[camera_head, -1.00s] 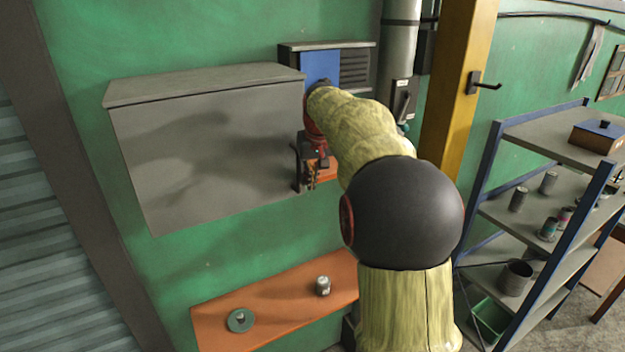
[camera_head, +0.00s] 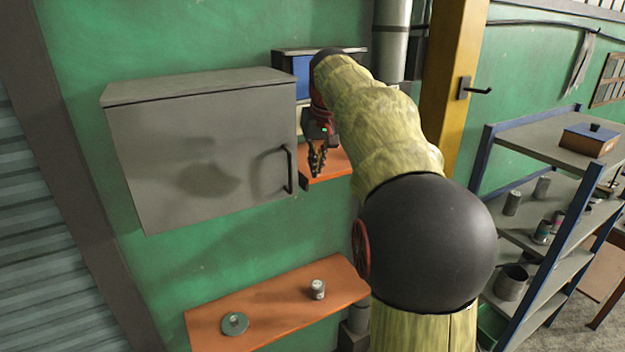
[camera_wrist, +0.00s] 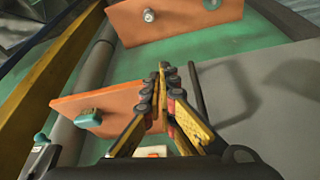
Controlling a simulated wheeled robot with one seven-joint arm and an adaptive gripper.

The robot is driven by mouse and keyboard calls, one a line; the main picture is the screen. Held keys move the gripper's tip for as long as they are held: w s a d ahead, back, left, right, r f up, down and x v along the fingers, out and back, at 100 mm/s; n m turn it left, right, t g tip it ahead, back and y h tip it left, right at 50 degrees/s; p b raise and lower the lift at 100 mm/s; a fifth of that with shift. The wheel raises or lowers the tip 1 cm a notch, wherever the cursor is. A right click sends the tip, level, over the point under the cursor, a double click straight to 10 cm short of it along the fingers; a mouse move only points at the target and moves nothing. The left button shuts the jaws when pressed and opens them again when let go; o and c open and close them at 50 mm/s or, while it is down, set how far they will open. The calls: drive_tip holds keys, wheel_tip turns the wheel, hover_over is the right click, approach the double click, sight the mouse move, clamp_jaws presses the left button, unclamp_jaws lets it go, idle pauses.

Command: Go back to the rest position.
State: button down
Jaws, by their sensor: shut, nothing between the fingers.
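My gripper (camera_head: 316,172) is shut and empty, pointing down just right of the grey wall cabinet (camera_head: 190,150) and its dark handle (camera_head: 289,170). A gap shows between gripper and handle in the head view. In the wrist view my gripper (camera_wrist: 163,70) has its fingertips together, with the cabinet handle (camera_wrist: 198,90) beside it on the right. The cabinet door looks closed. My arm reaches from the lower right of the head view up to the cabinet's right side.
A small orange shelf (camera_head: 338,160) is close behind my gripper. A lower orange shelf (camera_head: 265,305) holds a can (camera_head: 317,289) and a round green item (camera_head: 234,323). A yellow post (camera_head: 452,90) and a rack (camera_head: 540,134) with several cans stand to the right.

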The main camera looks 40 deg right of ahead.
drive_tip(key=s+a+f+n+b, duration=0.1)
drive_tip(key=s+a+f+b, duration=0.7)
drive_tip(key=a+f, duration=0.3)
drive_tip(key=s+a+f+n+t+y+b, duration=0.1)
drive_tip(key=s+a+f+b, duration=0.6)
drive_tip(key=f, duration=1.1)
drive_tip(key=s+a+f+n+y+b, duration=0.1)
drive_tip(key=s+a+f+n+b, duration=0.2)
drive_tip(key=s+a+f+b, duration=0.5)
drive_tip(key=shift+s+a+f+t+b, duration=0.3)
drive_tip(key=shift+a+f+b, duration=1.65)
drive_tip(key=shift+a+f, duration=1.6)
drive_tip(key=shift+a+r, duration=0.25)
